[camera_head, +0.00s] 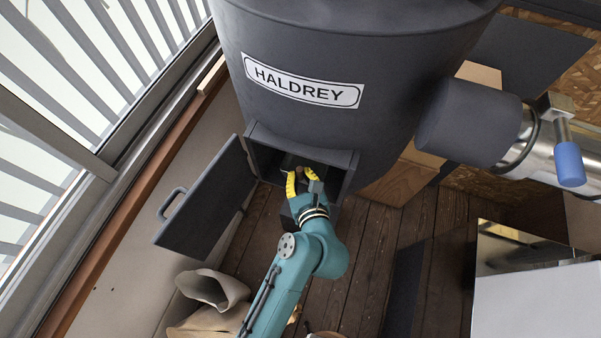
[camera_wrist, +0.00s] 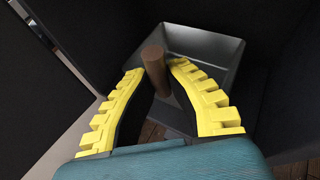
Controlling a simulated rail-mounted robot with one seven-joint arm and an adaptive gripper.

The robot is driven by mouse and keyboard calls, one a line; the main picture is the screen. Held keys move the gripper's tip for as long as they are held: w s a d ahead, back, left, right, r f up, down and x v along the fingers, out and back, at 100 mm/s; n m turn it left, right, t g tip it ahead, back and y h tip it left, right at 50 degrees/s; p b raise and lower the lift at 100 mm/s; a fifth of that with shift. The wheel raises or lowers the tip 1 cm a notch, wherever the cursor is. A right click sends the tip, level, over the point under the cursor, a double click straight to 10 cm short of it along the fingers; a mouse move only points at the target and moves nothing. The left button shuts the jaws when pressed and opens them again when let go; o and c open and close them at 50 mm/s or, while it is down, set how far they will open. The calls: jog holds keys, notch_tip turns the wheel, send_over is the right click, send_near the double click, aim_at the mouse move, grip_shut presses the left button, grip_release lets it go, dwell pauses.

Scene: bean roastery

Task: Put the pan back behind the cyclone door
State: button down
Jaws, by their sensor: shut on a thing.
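The dark grey cyclone (camera_head: 300,135) with the HALDREY label has a square opening (camera_head: 340,160) low on its front. Its door (camera_head: 203,205) stands swung wide open to the left. My gripper (camera_head: 303,178) is at the mouth of this opening. In the wrist view, its yellow fingers (camera_wrist: 157,72) are shut on the brown handle (camera_wrist: 154,60) of the pan. The grey metal pan (camera_wrist: 215,47) lies beyond the fingertips, between dark walls. Its inside looks empty where visible; the fingers hide part of it. I cannot tell whether it touches the floor of the opening.
A window with slats and its ledge run along the left. Crumpled sacks (camera_head: 212,288) lie on the floor below the door. A dark cylinder with a metal pipe (camera_head: 535,130) juts out at right. A white box (camera_head: 540,300) stands at lower right.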

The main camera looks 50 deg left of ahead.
jog(key=shift+w, duration=0.15)
jog(key=c, duration=1.2)
grip_release()
jog(key=shift+a, duration=0.1)
jog(key=v, duration=1.2)
jog(key=w+d+r+n+t+h, duration=0.3)
jog(key=w+d+r+n+t, duration=0.25)
jog(key=r, duration=0.45)
jog(key=w+d+r+n+t+h, duration=0.3)
jog(key=w+d+r+n, duration=0.25)
jog(key=r+n, duration=0.35)
jog(key=s+d+r+n+t+h, duration=0.1)
jog(key=d+r+n+t+h, duration=0.1)
jog(key=r, duration=0.4)
jog(key=s+d+r+n+t+h, duration=0.2)
jog(key=d+r+n, duration=0.1)
jog(key=r, duration=0.3)
jog(key=s+d+r+n+t+h, duration=0.1)
jog(key=d+r+n+t+h, duration=0.1)
jog(key=r, duration=0.4)
jog(key=shift+s+d+n+t, duration=0.2)
jog(key=shift+d+n, duration=0.15)
jog(key=shift+d, duration=0.35)
jog(key=shift+s+d+n+t, duration=0.1)
jog(key=shift+s+d+n, duration=0.15)
jog(key=shift+d, duration=0.45)
